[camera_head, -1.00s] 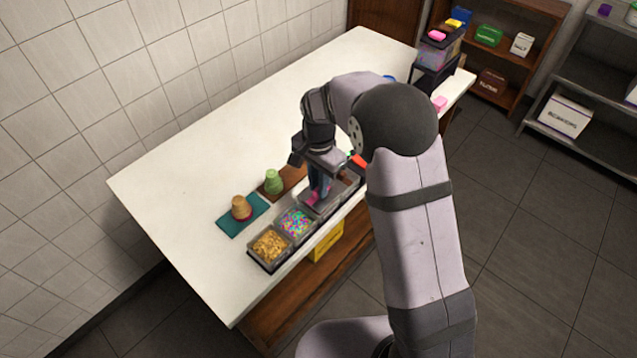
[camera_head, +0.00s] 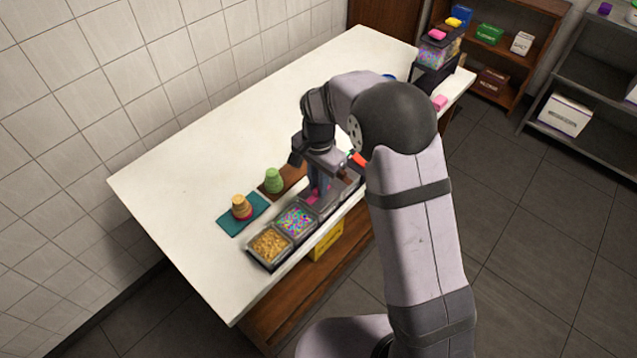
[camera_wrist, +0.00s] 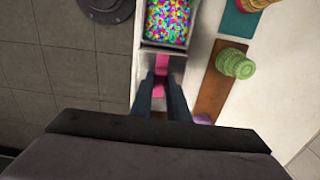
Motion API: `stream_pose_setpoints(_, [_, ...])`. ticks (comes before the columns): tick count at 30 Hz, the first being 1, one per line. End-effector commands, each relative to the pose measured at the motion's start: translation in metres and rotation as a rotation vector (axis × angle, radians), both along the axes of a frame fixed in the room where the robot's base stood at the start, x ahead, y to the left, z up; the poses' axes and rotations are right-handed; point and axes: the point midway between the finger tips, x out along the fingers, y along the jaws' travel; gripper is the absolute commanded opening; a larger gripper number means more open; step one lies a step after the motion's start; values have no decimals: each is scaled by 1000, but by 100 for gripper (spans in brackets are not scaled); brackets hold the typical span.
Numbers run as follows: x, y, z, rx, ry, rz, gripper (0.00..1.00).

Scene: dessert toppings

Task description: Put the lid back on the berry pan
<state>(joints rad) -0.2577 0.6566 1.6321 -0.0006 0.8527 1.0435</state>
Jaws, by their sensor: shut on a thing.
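My gripper (camera_head: 318,190) is over the row of topping pans and shut on the pink handle (camera_wrist: 160,68) of a pale, see-through lid (camera_wrist: 147,66). In the wrist view the two dark fingers stand on either side of the handle. The lid lies over, or very close to, the pan slot beside the sprinkle pan (camera_head: 297,222). The berry pan itself is hidden under the lid and gripper, so I cannot see its contents or whether the lid is seated on its rim.
A pan of golden topping (camera_head: 269,246) is at the row's near end. Stacked tan cups (camera_head: 241,207) stand on a teal mat (camera_head: 229,225), and green cups (camera_head: 274,181) on a brown board (camera_head: 296,178). The counter's left side is clear. A dispenser (camera_head: 437,52) stands at the far end.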

Motion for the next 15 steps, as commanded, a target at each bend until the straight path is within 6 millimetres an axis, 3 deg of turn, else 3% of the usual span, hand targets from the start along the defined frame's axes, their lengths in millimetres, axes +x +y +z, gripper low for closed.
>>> stream_pose_setpoints(15, [0,0,-4,0,0,0,0])
